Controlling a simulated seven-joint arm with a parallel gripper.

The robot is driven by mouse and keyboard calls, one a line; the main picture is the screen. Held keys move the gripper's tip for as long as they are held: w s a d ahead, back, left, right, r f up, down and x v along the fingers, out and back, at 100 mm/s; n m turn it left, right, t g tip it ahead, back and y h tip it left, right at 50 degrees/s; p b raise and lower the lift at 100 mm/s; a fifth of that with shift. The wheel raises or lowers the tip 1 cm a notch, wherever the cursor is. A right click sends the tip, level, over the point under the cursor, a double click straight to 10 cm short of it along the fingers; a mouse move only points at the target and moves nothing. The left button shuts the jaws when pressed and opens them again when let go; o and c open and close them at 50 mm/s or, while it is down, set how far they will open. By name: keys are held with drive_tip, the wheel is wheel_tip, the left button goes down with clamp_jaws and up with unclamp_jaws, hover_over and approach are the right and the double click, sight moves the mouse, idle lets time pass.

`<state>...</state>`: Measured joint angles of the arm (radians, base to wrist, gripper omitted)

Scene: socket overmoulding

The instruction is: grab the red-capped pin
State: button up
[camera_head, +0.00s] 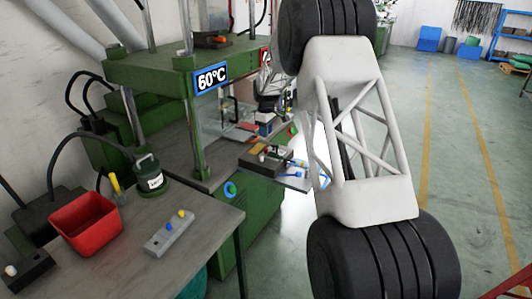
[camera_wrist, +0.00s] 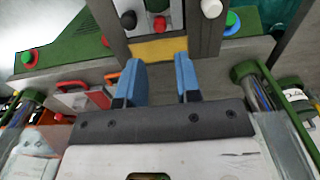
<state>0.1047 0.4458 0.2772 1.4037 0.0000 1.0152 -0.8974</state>
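A yellow strip (camera_wrist: 158,48) on the near edge of the block shows past the gap. In the head view, my gripper (camera_head: 267,118) is small, partly hidden by my arm, and above the block's yellow top (camera_head: 257,148). The red cap cannot be made out there.
A black knob (camera_wrist: 128,20) and a white knob (camera_wrist: 211,8) flank the red cap. The green press (camera_head: 150,62) with a 60°C sign stands close by. A red bin (camera_head: 85,222) and a grey holder with blue and yellow caps (camera_head: 169,236) are on the left table.

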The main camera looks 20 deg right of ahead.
sight(266, 153)
drive_tip(key=shift+f, duration=0.15)
drive_tip(key=shift+f, duration=1.15)
drive_tip(key=shift+f, duration=0.15)
drive_tip(key=shift+f, duration=2.45)
drive_tip(key=shift+c, duration=0.4)
clamp_jaws()
